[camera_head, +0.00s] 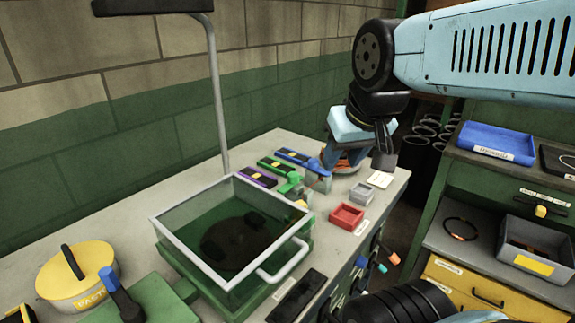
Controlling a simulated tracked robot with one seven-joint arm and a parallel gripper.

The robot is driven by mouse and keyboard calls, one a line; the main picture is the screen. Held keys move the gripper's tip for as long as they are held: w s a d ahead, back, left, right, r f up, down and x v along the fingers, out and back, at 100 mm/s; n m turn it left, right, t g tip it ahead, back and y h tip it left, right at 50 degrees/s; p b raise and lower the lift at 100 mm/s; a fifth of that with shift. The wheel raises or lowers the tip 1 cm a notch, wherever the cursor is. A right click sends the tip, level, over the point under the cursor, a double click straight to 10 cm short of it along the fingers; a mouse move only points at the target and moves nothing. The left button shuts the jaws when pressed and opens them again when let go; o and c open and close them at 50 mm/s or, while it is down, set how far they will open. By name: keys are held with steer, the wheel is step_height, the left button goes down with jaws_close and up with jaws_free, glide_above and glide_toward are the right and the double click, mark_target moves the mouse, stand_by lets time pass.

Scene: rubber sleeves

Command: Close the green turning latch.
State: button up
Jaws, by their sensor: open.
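A small green part that looks like the green turning latch (289,184) is on the bench, just behind the right end of the glass-topped box. Whether it is turned open or closed is too small to tell. A similar blue part (316,166) is just right of and behind it. My gripper (373,160) is open, pointing down over the far right part of the bench. It is to the right of the green latch and apart from it. Its fingers are partly hidden by the dark wrist parts.
The glass-topped box (222,283) with a grey frame stands in front of the latch. Dark boxes with colored tops (255,177) are behind it. A red tray (346,217) and a grey tray (361,194) lie right. A tall grey post (217,100) rises behind.

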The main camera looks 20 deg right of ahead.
steer(key=shift+a, duration=0.2)
steer(key=shift+o, duration=0.8)
steer(key=shift+w, duration=0.1)
steer(key=shift+o, duration=1.2)
steer(key=shift+w+r+m, duration=0.15)
steer(key=shift+w+m, duration=0.15)
steer(key=shift+w, duration=0.1)
steer(key=m+g+y, duration=0.4)
steer(key=m+g, duration=0.1)
steer(key=m, duration=1.4)
glide_above(294, 174)
steer(key=s+d, duration=0.1)
steer(key=d, duration=0.5)
step_height(294, 174, down, 7)
steer(key=x, duration=1.4)
steer(key=shift+a, duration=0.4)
steer(key=shift+c, duration=0.2)
